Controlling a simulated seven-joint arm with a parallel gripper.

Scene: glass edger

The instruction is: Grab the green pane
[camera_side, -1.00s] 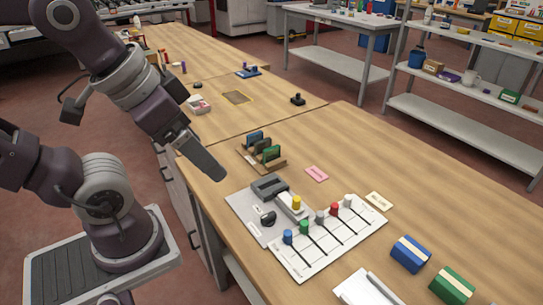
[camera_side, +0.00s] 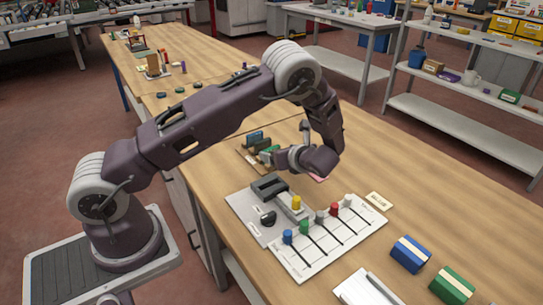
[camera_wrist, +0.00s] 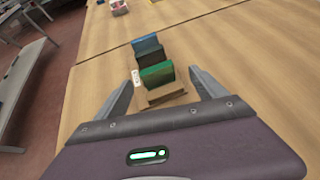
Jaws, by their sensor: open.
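The green pane (camera_wrist: 157,75) stands upright in a wooden rack (camera_wrist: 165,97), nearest my gripper in the wrist view. Behind it in the same rack stand a dark pane (camera_wrist: 150,58) and a blue pane (camera_wrist: 145,43). My gripper (camera_wrist: 165,82) is open, with one finger on each side of the green pane and a gap to both; I see no contact. In the side view the green pane (camera_side: 267,157) is partly hidden by my wrist, and the rack (camera_side: 247,163) shows at its left.
In front of the rack lies a grey fixture (camera_side: 245,212) beside a white board (camera_side: 318,246) with several coloured pegs. A blue block (camera_side: 410,254) and a green block (camera_side: 453,286) lie at the right. The tabletop right of my wrist is mostly clear.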

